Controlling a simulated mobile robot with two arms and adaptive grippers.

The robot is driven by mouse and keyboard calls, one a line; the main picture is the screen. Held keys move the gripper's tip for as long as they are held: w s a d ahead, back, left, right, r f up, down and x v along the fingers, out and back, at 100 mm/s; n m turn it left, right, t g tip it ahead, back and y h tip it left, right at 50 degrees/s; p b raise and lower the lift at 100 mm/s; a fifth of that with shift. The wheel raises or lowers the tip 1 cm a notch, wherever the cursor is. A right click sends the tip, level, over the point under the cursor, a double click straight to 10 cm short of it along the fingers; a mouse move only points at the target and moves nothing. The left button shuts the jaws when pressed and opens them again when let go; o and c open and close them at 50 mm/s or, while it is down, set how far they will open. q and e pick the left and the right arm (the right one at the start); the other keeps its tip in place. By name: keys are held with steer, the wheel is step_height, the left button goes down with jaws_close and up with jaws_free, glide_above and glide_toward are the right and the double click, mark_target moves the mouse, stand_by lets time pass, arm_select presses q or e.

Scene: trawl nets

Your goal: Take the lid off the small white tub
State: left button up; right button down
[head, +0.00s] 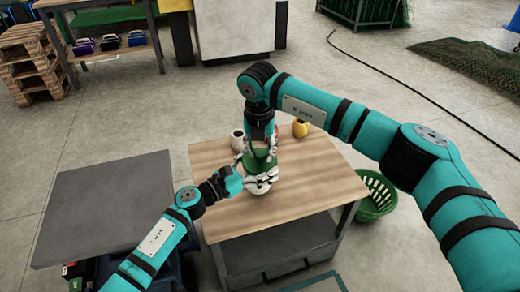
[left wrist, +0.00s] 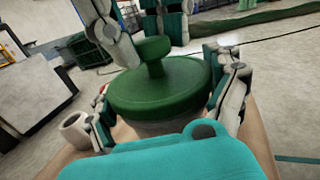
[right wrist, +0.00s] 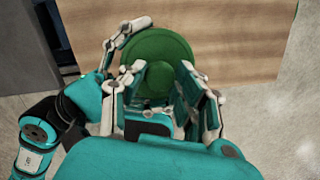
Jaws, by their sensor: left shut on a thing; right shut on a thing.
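The small white tub (head: 258,188) stands on the wooden table top, mostly hidden by my grippers. Its round green lid (left wrist: 160,88) with a central knob (left wrist: 153,52) sits on top of it, and the lid also shows in the right wrist view (right wrist: 160,48). My left gripper (head: 262,180) is shut around the sides of the tub below the lid. My right gripper (right wrist: 162,95) comes down from above and is shut on the lid's knob. I cannot see a gap between lid and tub.
A white mug (head: 238,140) and a yellow pot (head: 301,128) stand behind the tub on the table (head: 325,185). The table's right side is clear. A green basket (head: 376,196) is on the floor at right, and a dark bench (head: 105,210) stands at left.

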mark_target(259, 160)
arm_select(q)
steer(key=shift+s+a+f, duration=0.1)
steer(key=shift+a+f, duration=0.05)
steer(key=shift+f, duration=0.4)
steer(key=shift+s+a+f, duration=0.1)
steer(key=shift+a+f, duration=0.05)
steer(key=shift+f, duration=0.4)
arm_select(e)
steer(key=shift+w+a+r, duration=0.1)
steer(key=shift+w+r, duration=0.1)
steer(key=shift+r, duration=0.4)
steer(key=c, duration=1.1)
jaws_free()
arm_select(q)
steer(key=shift+r, duration=0.15)
arm_select(e)
steer(key=shift+o, duration=1.1)
steer(key=shift+s, duration=0.1)
steer(key=shift+f, duration=0.15)
arm_select(q)
steer(key=shift+d+r, duration=0.1)
steer(key=shift+w+r, duration=0.1)
steer(key=shift+r, duration=0.1)
arm_select(e)
step_height(259, 160, up, 12)
steer(key=s, duration=0.1)
steer(key=shift+s, duration=0.35)
